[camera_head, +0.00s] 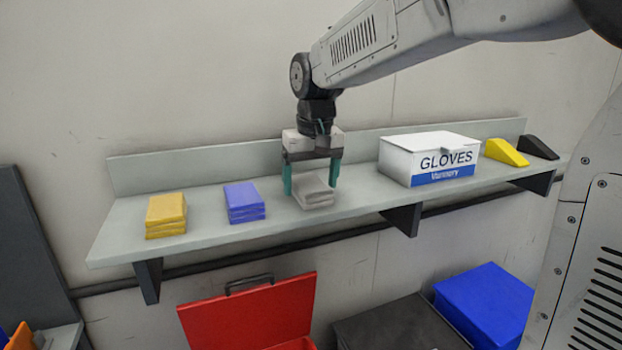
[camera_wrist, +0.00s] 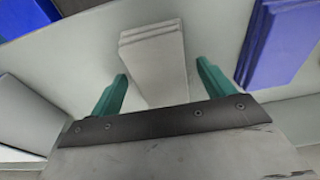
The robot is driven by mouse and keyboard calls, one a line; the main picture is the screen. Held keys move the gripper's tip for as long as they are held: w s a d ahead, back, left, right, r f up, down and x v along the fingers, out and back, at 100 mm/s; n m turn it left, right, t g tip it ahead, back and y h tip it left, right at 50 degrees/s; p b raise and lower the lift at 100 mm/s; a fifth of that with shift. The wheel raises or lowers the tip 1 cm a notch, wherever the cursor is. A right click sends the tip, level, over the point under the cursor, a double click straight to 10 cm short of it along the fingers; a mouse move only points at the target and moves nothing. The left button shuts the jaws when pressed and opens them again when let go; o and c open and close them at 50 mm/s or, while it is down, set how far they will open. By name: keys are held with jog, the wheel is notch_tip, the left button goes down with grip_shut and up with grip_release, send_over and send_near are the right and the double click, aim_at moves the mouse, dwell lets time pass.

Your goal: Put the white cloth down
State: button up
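The white cloth (camera_head: 314,193) is a folded, light grey-white stack lying on the wall shelf (camera_head: 354,202). It also shows in the wrist view (camera_wrist: 155,62), reaching between and beyond the fingers. My gripper (camera_head: 311,181) is over the cloth with its two green fingers pointing down. In the wrist view my gripper (camera_wrist: 162,85) is open, with a finger on each side of the cloth and a visible gap to each. Part of the cloth's near end is hidden behind the gripper body in the wrist view.
A blue folded cloth (camera_head: 244,203) and a yellow one (camera_head: 166,215) lie to the left on the shelf. A white gloves box (camera_head: 428,158) stands to the right, then yellow (camera_head: 506,152) and black wedges (camera_head: 538,147). An open red box (camera_head: 250,318) is below.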

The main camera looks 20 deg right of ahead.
aim_at(314, 187)
jog(key=shift+r, duration=0.1)
notch_tip(314, 187, up, 11)
jog(key=s, duration=0.2)
jog(key=s+d+f, duration=0.1)
jog(key=s+f, duration=0.7)
jog(key=s, duration=0.5)
jog(key=s+d+f, duration=0.2)
jog(key=s+f, duration=0.7)
jog(key=s, duration=0.5)
jog(key=shift+s+f, duration=0.3)
jog(key=shift+c, duration=0.3)
